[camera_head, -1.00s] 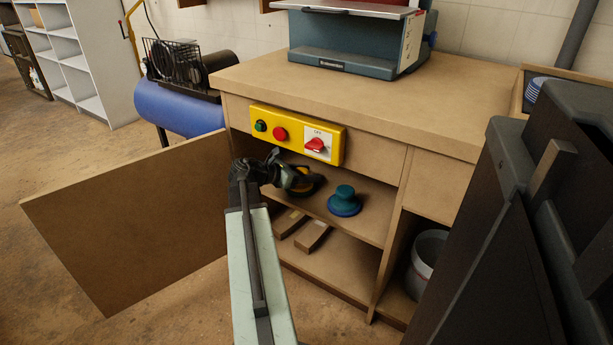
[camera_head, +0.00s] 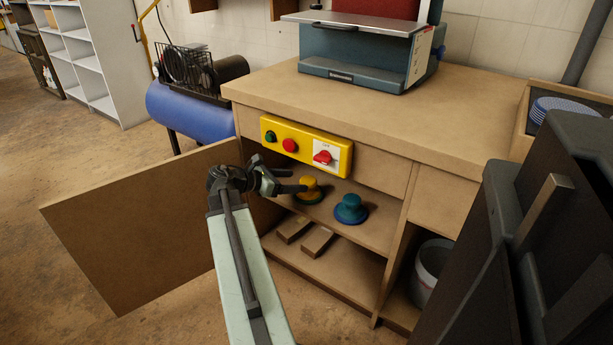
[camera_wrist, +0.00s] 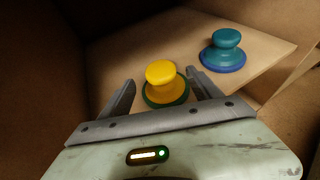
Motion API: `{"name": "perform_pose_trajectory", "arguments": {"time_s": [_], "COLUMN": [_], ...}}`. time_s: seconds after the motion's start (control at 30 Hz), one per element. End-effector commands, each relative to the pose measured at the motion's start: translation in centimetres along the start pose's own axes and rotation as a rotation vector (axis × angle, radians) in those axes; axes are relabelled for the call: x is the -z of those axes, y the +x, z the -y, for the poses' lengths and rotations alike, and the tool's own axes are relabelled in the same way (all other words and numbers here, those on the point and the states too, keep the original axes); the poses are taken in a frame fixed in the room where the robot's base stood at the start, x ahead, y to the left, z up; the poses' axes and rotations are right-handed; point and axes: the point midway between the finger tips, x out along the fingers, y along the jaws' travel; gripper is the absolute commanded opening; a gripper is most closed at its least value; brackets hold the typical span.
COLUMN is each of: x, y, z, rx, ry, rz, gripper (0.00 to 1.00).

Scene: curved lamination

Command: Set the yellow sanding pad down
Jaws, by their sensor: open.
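The yellow sanding pad (camera_head: 309,189), with a yellow knob and a green rim, stands upright on the upper shelf inside the open cabinet. In the wrist view the yellow pad (camera_wrist: 164,83) sits just beyond and between my open fingers, with visible room on both sides. My gripper (camera_head: 297,187) is open and empty at the cabinet opening, left of the pad. It also shows in the wrist view (camera_wrist: 160,92). A teal sanding pad (camera_head: 351,209) with a blue rim stands to the right on the same shelf and also shows in the wrist view (camera_wrist: 223,50).
The open cabinet door (camera_head: 150,225) stands left of my arm. A yellow switch panel (camera_head: 306,146) hangs above the opening. Wooden blocks (camera_head: 305,234) lie on the lower shelf, and a white bucket (camera_head: 429,268) stands in the right compartment. A blue machine (camera_head: 360,60) sits on top.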

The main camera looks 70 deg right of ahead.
Motion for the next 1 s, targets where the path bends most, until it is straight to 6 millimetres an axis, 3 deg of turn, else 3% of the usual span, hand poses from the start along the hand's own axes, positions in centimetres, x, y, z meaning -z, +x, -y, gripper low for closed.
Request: {"name": "perform_pose_trajectory", "arguments": {"time_s": [0.03, 0.2, 0.5, 0.57, 0.63, 0.67, 0.73, 0.83, 0.93, 1.0], "x": [-0.3, -0.1, 0.1, 0.6, 2.5, 4.0, 8.4, 16.1, 23.1, 27.5], "y": [-1.0, -2.5, -2.6, -3.1, -5.1, -6.5, -11.3, -20.2, -29.5, -36.0], "z": [0.0, 0.0, -0.1, -0.3, -1.1, -1.5, -2.7, -3.1, -1.5, 0.9], "rx": [-0.003, -0.001, -0.001, -0.01, -0.039, -0.055, -0.094, -0.101, -0.03, 0.064], "ry": [-0.001, 0.0, 0.001, 0.014, 0.072, 0.112, 0.236, 0.43, 0.586, 0.667], "rz": [0.0, 0.0, 0.0, -0.012, -0.062, -0.099, -0.225, -0.46, -0.687, -0.828], "gripper": [0.73, 0.73, 0.73, 0.73, 0.73, 0.73, 0.73, 0.73, 0.73, 0.73]}}
